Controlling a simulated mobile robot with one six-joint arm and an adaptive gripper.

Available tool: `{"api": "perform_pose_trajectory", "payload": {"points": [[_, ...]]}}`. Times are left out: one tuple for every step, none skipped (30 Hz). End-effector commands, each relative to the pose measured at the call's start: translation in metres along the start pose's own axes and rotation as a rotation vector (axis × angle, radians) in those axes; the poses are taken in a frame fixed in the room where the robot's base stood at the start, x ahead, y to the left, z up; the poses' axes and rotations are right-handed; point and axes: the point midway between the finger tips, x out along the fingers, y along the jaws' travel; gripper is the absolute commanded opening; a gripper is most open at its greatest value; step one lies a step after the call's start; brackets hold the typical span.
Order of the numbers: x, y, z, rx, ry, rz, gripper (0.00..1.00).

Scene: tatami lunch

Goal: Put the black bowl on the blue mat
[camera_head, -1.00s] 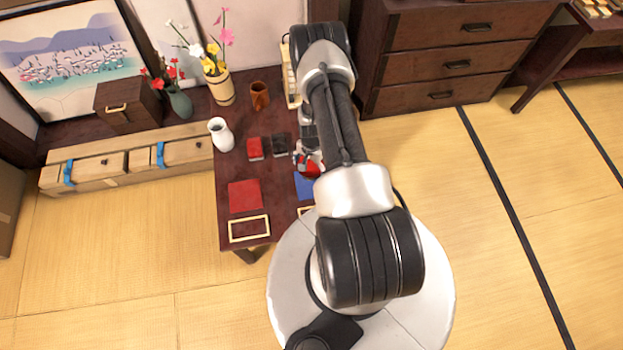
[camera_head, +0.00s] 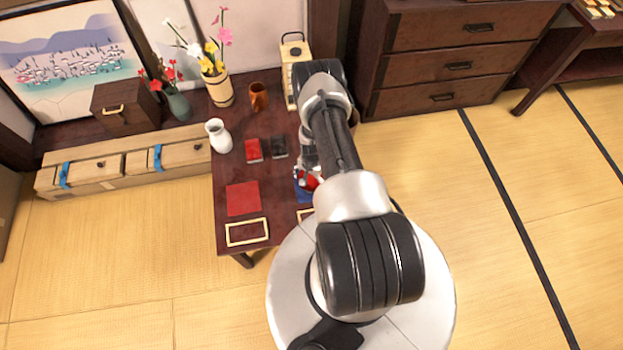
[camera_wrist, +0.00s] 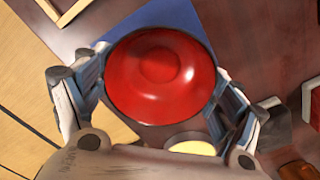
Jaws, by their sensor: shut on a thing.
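The black bowl (camera_wrist: 160,70), red and glossy inside with a dark rim, is upright between my fingers in the wrist view. My gripper (camera_wrist: 157,100) is shut on it, with a finger at each side. In the head view, the bowl's red inside (camera_head: 313,182) shows in part beside my arm. The blue mat (camera_head: 302,195) lies on the dark table, mostly hidden by my arm and the bowl. In the wrist view the blue mat (camera_wrist: 185,12) shows behind the bowl. The bowl is over the mat; I cannot tell whether they touch.
A red mat (camera_head: 242,198) and a pale frame (camera_head: 247,231) lie left on the table. Red (camera_head: 254,150) and black (camera_head: 279,147) boxes stand behind. A white vase (camera_head: 219,136), brown cup (camera_head: 259,95) and flower vase (camera_head: 220,88) stand farther back.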

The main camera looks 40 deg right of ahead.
Motion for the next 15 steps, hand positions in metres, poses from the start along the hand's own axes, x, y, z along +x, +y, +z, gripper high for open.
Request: {"api": "perform_pose_trajectory", "payload": {"points": [[0.0025,-0.0001,-0.0001,0.000,0.000,0.000,0.60],[0.0035,0.0000,0.0000,0.000,0.000,0.000,0.60],[0.0046,0.0000,0.0000,0.000,0.000,0.000,0.60],[0.0036,0.0002,0.0002,0.000,0.000,0.000,0.88],[0.0032,0.0002,0.0002,0.000,0.000,0.000,0.90],[0.0030,0.0001,0.0001,0.000,0.000,0.000,0.93],[0.0029,0.0001,0.0001,0.000,0.000,0.000,0.95],[0.0029,0.0001,0.0001,0.000,0.000,0.000,0.97],[0.0029,0.0001,0.0001,0.000,0.000,0.000,0.99],[0.0029,0.0001,0.0001,0.000,0.000,0.000,1.00],[0.0028,0.0001,0.0001,0.000,0.000,0.000,1.00],[0.0028,0.0001,0.0001,0.000,0.000,0.000,1.00],[0.0028,0.0001,0.0001,0.000,0.000,0.000,1.00],[0.0028,0.0001,0.0001,0.000,0.000,0.000,1.00],[0.0028,0.0001,0.0001,0.000,0.000,0.000,1.00]]}}
